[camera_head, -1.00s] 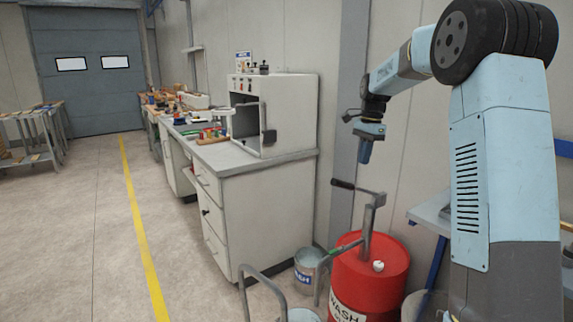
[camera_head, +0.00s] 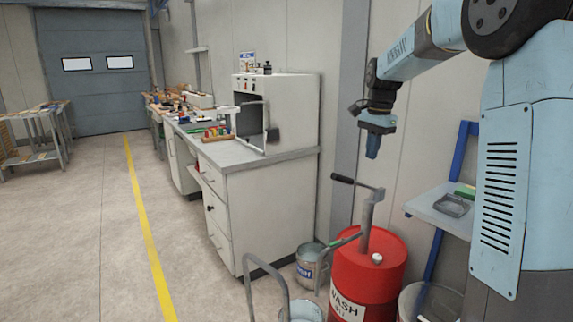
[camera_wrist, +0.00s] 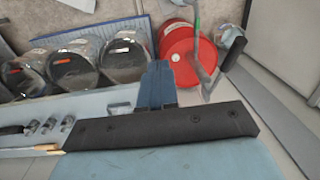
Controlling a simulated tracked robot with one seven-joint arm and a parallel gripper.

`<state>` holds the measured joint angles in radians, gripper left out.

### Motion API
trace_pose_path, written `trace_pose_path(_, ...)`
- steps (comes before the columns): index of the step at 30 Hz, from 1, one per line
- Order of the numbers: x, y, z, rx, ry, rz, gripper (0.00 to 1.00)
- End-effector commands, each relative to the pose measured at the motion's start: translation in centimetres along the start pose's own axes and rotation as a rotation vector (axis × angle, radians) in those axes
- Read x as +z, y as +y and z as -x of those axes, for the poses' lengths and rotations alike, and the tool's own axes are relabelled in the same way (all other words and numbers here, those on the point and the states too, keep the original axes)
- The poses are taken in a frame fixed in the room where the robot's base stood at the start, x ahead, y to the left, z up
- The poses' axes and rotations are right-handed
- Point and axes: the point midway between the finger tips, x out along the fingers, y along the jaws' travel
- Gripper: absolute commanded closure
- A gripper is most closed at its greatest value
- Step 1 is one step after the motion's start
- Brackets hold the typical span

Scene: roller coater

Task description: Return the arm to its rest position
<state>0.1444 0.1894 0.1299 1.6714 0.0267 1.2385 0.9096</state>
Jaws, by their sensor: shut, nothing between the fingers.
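My arm reaches in from the right in the head view, bent at the elbow, with my gripper (camera_head: 373,150) hanging down at its end. The gripper is above and slightly right of the red wash drum (camera_head: 362,275) and its hand-pump crank (camera_head: 362,192), apart from both. In the wrist view my gripper (camera_wrist: 157,72) shows as narrow blue fingers close together, with nothing held. The red drum (camera_wrist: 180,58) lies beyond the fingers in that view.
A white cabinet bench (camera_head: 262,205) carries a box-shaped machine (camera_head: 292,112) with an open front. A bucket (camera_head: 308,262) stands beside the drum. A small shelf (camera_head: 432,212) with a tray is at right. Several metal cans (camera_wrist: 75,65) show in the wrist view.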

Motion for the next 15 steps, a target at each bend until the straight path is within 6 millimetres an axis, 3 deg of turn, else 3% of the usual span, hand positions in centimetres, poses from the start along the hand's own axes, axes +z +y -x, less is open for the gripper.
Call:
trace_pose_path(6, 4.0, 4.2, 2.7, -0.039, 0.067, 0.149, 1.0)
trace_pose_path(15, 9.4, 10.7, 4.6, -0.083, 0.162, 0.365, 1.0)
